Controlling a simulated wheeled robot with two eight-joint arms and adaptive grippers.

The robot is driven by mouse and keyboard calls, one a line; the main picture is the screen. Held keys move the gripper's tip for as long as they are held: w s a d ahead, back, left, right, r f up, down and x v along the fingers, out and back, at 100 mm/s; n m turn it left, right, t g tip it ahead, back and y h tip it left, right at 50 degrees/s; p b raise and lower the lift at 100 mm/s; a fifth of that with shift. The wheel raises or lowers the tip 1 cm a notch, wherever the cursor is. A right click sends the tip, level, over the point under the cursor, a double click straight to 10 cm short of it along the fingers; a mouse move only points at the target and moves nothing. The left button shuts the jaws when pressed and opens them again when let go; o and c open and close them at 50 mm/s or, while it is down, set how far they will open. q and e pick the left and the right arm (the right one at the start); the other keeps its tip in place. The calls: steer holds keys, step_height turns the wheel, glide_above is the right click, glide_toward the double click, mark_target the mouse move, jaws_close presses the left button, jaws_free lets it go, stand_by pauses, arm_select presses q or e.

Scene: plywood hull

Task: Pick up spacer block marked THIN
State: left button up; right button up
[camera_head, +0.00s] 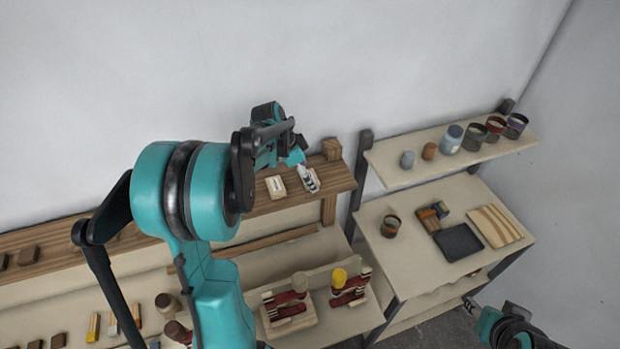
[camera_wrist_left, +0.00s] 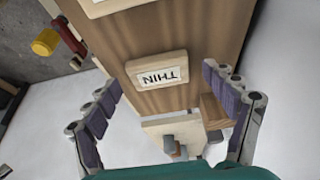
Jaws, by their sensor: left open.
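The spacer block marked THIN (camera_wrist_left: 157,70) is a pale wooden block with a white label, lying on the brown wooden shelf (camera_wrist_left: 185,25) in the left wrist view. My left gripper (camera_wrist_left: 158,82) is open, with its purple-padded fingers spread to either side of the block. No finger visibly touches it. In the head view my left gripper (camera_head: 309,179) is over the right part of the shelf and partly hides the block there. My right gripper (camera_head: 471,305) is low at the right, far from the shelf; its jaw opening is too small to judge.
Another labelled pale block (camera_head: 275,186) lies to the left on the same shelf. A brown wooden block (camera_head: 332,149) stands at the shelf's right end. Clamps (camera_head: 290,298) stand on the bench below. A side table (camera_head: 400,275) and a jar shelf (camera_head: 410,178) are at right.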

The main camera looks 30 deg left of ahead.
arm_select(q)
steer(key=c, duration=1)
steer(key=shift+o, duration=0.2)
steer(key=shift+r, duration=0.1)
